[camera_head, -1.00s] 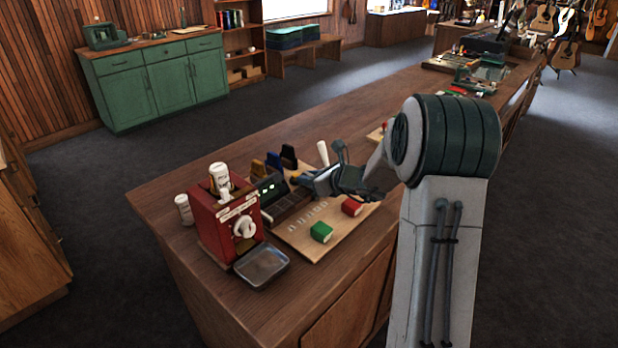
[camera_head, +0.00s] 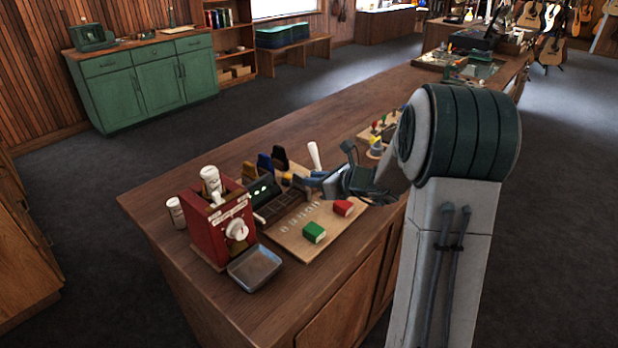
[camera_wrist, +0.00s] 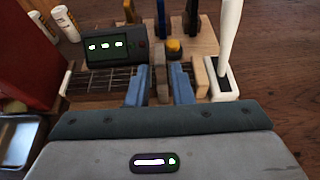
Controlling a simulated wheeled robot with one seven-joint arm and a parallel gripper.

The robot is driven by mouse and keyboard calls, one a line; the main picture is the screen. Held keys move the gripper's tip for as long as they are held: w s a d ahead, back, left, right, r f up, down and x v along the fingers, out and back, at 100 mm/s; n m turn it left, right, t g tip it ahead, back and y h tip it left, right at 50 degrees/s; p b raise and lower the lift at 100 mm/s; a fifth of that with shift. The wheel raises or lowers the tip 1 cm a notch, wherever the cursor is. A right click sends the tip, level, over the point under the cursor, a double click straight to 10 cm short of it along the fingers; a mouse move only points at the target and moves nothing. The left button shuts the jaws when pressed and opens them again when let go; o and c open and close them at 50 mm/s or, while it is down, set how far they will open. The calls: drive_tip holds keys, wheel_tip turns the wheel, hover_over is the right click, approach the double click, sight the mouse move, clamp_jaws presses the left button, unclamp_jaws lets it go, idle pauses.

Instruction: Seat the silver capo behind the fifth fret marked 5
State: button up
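The dark fretboard (camera_head: 286,203) with pale fret lines lies on a light wooden board (camera_head: 290,243) on the counter. It also shows in the wrist view (camera_wrist: 98,82), below a black display box (camera_wrist: 112,48). My gripper (camera_wrist: 159,70) is over the fretboard, with its two blue fingers apart and a brown piece visible between them. In the head view my gripper (camera_head: 312,181) is at the fretboard's right end. Capo-like clips in yellow (camera_head: 249,170), blue (camera_head: 265,163) and black (camera_head: 280,158) stand behind. I cannot make out a silver capo or the fret number 5.
A red machine (camera_head: 222,225), a metal tray (camera_head: 255,267) and a white bottle (camera_head: 175,213) stand at left. Green (camera_head: 314,232) and red (camera_head: 343,207) blocks sit in front. A white-handled tool (camera_wrist: 223,75) stands close right of my fingers.

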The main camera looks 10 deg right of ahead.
drive_tip(key=p+v, duration=0.1)
drive_tip(key=v, duration=0.4)
drive_tip(key=shift+s+d, duration=0.1)
drive_tip(key=shift+s, duration=0.05)
idle(0.5)
